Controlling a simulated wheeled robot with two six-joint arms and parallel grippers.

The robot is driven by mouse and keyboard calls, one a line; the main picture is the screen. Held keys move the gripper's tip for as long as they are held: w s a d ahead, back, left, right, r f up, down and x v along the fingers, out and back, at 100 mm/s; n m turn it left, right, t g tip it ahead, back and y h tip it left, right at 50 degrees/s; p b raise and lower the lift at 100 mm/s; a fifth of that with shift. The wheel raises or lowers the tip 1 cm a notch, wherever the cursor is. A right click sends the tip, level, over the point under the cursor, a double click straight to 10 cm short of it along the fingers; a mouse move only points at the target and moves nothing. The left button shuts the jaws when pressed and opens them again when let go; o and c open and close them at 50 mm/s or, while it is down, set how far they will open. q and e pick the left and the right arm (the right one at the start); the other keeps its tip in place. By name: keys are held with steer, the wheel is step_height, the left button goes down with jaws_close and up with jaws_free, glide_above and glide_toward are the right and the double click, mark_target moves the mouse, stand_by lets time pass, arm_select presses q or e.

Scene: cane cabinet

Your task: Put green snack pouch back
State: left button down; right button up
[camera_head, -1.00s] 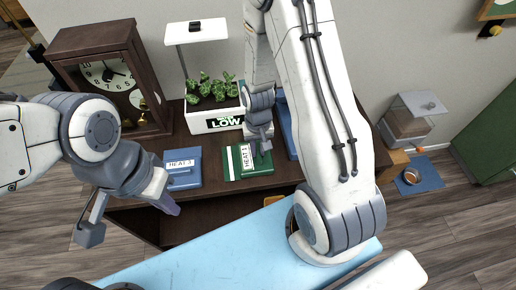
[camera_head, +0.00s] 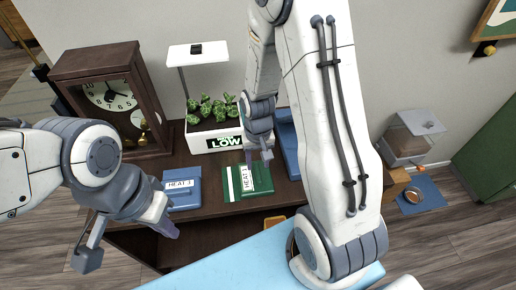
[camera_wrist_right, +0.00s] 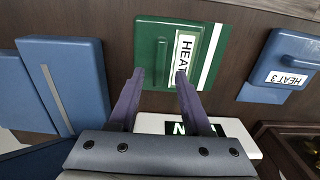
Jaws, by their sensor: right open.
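A flat green case (camera_head: 232,187) with a white stripe, a raised handle and a HEAT label lies on the brown cabinet top (camera_head: 225,208). It also shows in the right wrist view (camera_wrist_right: 150,35). My right gripper (camera_head: 258,160) is open and empty at the case's far edge. In the right wrist view its two fingers (camera_wrist_right: 160,75) overlap the near edge of the case, with the handle between them; contact cannot be told. My left gripper (camera_head: 128,244) is open and empty, in front of the cabinet at the left. No other green pouch can be clearly made out.
A blue HEAT 3 case (camera_head: 182,190) lies left of the green one, another blue case (camera_wrist_right: 60,80) on its other side. A white planter (camera_head: 215,138) stands behind, a clock (camera_head: 112,98) at the left. A small orange thing (camera_head: 274,221) is partly hidden by my right arm.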

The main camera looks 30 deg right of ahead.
step_height(320, 180, up, 7)
steer(key=s+a+r+n, duration=0.5)
steer(key=s+a, duration=0.3)
steer(key=s+a+r+n+y, duration=0.1)
steer(key=s+a+r+n, duration=0.4)
steer(key=s+a, duration=0.2)
steer(key=shift+s+a+n, duration=0.3)
steer(key=shift+s+a, duration=0.1)
steer(key=shift+s, duration=0.7)
